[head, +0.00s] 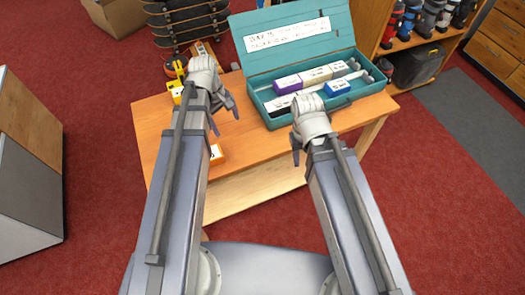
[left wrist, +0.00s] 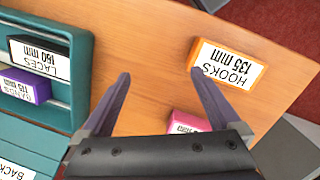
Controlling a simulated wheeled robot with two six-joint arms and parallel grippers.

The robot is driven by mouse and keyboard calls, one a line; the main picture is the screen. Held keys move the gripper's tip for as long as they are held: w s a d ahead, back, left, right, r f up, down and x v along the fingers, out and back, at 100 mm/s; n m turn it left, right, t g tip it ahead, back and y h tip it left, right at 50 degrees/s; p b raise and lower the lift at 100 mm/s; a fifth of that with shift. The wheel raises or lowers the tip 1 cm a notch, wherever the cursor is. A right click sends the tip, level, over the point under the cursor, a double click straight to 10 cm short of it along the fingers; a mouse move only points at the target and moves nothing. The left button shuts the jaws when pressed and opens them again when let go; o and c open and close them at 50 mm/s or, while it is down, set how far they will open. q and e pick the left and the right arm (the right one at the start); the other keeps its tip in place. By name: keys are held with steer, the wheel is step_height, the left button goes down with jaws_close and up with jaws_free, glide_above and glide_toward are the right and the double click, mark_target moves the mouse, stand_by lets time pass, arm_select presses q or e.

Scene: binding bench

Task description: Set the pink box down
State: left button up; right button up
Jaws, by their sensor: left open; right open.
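The pink box (left wrist: 184,122) shows in the left wrist view near the base of my right-hand finger. My gripper body hides part of it, and it appears to lie on the wooden bench top. I cannot make it out in the head view. My left gripper (head: 223,118) is over the left part of the bench, its fingers apart and empty; they also show in the left wrist view (left wrist: 160,92). My right gripper (head: 320,132) is open and empty at the front of the teal case.
An orange HOOKS box (left wrist: 226,66) lies on the bench (head: 155,128), also seen in the head view (head: 216,153). The open teal case (head: 357,112) holds several boxes, including a purple one (head: 287,84) and a blue one (head: 339,88). Yellow items (head: 176,92) stand at the far left.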

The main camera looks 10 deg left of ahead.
arm_select(q)
steer(key=s+d+m+y, duration=0.3)
steer(key=s+d+m, duration=0.7)
steer(key=d+m, duration=0.4)
steer(key=shift+s+m, duration=0.2)
steer(key=shift+m, duration=0.1)
